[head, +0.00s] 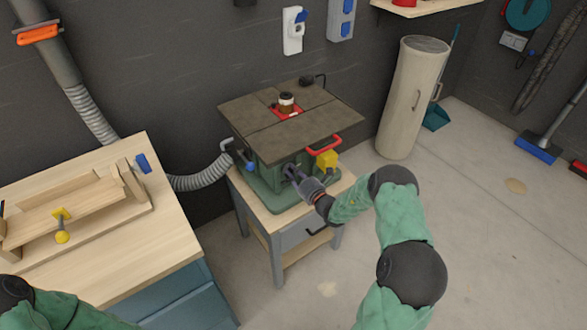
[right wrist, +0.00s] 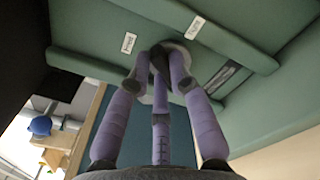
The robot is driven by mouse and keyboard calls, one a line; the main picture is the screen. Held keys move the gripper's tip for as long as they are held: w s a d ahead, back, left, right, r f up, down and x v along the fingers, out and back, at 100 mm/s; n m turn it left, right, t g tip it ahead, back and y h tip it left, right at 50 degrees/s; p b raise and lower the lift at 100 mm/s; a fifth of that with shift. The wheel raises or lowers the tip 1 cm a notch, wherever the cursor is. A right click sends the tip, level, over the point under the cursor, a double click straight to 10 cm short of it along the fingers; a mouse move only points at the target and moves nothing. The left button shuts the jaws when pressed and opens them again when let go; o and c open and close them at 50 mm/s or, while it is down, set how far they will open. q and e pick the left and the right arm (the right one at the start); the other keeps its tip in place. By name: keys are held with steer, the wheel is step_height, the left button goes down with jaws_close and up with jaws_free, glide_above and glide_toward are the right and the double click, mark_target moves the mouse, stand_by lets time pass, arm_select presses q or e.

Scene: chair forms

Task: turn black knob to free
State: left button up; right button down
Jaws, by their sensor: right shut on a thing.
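The black knob (right wrist: 159,62) sits on the green front of a machine with a brown top (head: 250,115). In the right wrist view, a round grey plate lies behind it and two small white labels (right wrist: 128,43) are on either side; I cannot read their words surely. My right gripper (head: 292,172) reaches the machine's front. In the right wrist view its purple fingers (right wrist: 160,75) are closed around the knob and hide much of it. The knob's pointing direction is not clear. My left arm shows at the lower left of the head view, but its gripper does not.
A red handle (head: 323,146) and a yellow knob (head: 327,159) are close to the right of my right gripper. A blue knob (head: 251,167) is to its left. A wooden workbench (head: 165,235) stands at left. The floor at right is mostly clear.

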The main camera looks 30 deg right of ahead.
steer(key=m+p, duration=0.1)
steer(key=m, duration=0.2)
steer(key=m+p, duration=0.2)
steer(key=m, duration=0.2)
steer(key=f+m+p, duration=0.1)
steer(key=m+p, duration=0.1)
steer(key=m, duration=0.2)
steer(key=shift+d, duration=0.4)
steer(key=shift+m, duration=0.4)
steer(key=c, duration=1.1)
jaws_free()
steer(key=shift+s+d, duration=0.1)
steer(key=shift+s, duration=0.05)
steer(key=s, duration=1.1)
steer(key=shift+s+d, duration=0.35)
steer(key=shift+d, duration=0.05)
